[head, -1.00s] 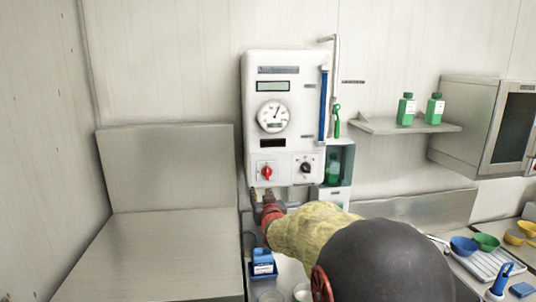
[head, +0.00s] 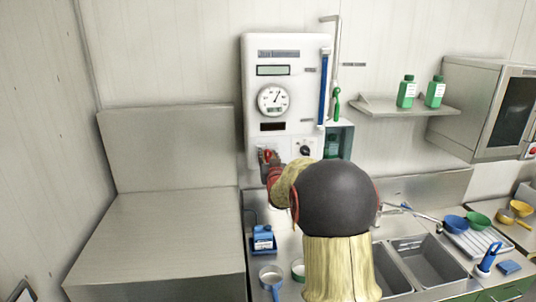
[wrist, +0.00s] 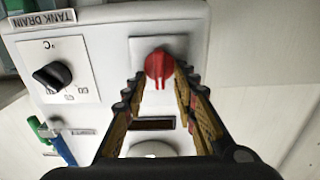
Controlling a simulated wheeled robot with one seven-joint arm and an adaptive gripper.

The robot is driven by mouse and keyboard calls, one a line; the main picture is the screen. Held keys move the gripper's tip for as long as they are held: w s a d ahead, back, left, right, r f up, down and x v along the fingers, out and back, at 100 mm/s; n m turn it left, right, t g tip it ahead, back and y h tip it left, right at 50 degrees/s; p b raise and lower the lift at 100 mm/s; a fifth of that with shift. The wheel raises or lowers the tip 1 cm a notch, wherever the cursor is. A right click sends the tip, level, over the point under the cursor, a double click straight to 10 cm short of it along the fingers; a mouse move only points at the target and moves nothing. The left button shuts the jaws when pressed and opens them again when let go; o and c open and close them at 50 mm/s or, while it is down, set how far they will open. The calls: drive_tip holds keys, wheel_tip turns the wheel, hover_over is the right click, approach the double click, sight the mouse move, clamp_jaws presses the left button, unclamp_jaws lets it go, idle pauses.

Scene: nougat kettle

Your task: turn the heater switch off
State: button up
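The heater switch is probably the red rotary knob (wrist: 158,66) on a pale square plate, low on the white control box (head: 284,110). In the wrist view the box appears upside down and the knob's ridge points down the picture. In the head view the knob (head: 268,154) shows small at the box's lower left, partly covered by my gripper. My gripper (wrist: 160,76) is open, with one finger on each side of the knob's lower part. Whether the fingers touch it is not clear.
A black °C dial (wrist: 52,76) sits beside the switch. A round gauge (head: 272,100) is above. A shelf (head: 408,107) holds green bottles. A bare steel counter (head: 165,235) is at left.

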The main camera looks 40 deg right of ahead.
drive_tip(key=shift+w+d, duration=0.15)
drive_tip(key=shift+w, duration=0.1)
drive_tip(key=shift+c, duration=0.3)
clamp_jaws()
